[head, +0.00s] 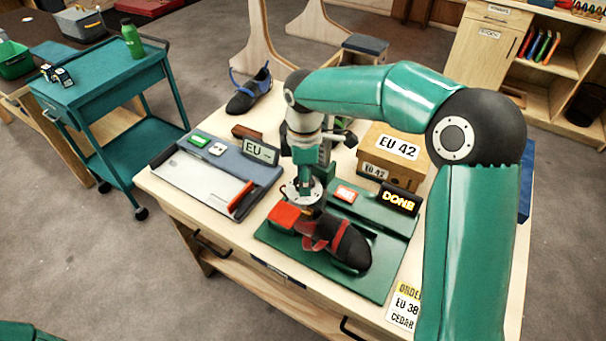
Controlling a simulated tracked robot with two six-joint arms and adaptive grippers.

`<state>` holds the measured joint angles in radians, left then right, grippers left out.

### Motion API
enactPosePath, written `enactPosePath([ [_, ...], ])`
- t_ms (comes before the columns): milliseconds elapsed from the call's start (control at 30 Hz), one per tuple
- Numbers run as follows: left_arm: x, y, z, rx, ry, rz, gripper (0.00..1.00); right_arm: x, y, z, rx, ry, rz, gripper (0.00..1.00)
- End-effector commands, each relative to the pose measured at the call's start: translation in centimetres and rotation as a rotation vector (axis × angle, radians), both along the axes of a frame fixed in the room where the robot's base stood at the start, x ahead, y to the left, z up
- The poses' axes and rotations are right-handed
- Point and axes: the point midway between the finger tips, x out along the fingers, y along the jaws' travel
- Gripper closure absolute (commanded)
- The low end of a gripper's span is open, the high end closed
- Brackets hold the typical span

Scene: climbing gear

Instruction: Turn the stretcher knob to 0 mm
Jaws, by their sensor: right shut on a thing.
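The shoe stretcher (277,237) is a green base plate on the workbench. It holds a black and red climbing shoe (346,246), with a red block (284,215) at the shoe's heel end. A pale round dial (291,190) sits above the shoe, and the knob there is mostly hidden by my right gripper. My right gripper (305,186) points straight down from above and is shut on the knob; its fingertips are hard to make out. A small dark display (400,199) on the stretcher reads DONE. My left gripper is out of view.
A grey measuring device (205,184) with an EU display (261,151) lies to the left. A cardboard box (403,160) marked EU 42 stands behind. An order card (404,307) reads EU 38 CEDAR. Another shoe (249,91) stands at the back. A teal cart (100,90) is at left.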

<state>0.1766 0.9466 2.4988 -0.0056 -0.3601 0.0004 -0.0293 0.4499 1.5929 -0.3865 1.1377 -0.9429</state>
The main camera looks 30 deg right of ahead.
Motion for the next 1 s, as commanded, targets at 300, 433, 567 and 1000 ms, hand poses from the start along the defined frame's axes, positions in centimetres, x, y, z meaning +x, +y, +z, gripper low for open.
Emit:
enactPosePath([
  [300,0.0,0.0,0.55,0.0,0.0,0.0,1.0,-0.15,-0.03,-0.13,-0.001,0.007,0.154,0.86],
  [433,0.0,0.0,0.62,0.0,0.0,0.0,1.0,-0.16,-0.04,-0.16,-0.001,0.008,0.18,0.86],
  [567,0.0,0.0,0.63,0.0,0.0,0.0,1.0,-0.16,-0.04,-0.19,-0.001,0.008,0.19,0.86],
  [1000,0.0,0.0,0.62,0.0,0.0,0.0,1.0,-0.13,0.0,-0.18,-0.001,0.007,0.191,0.31],
])
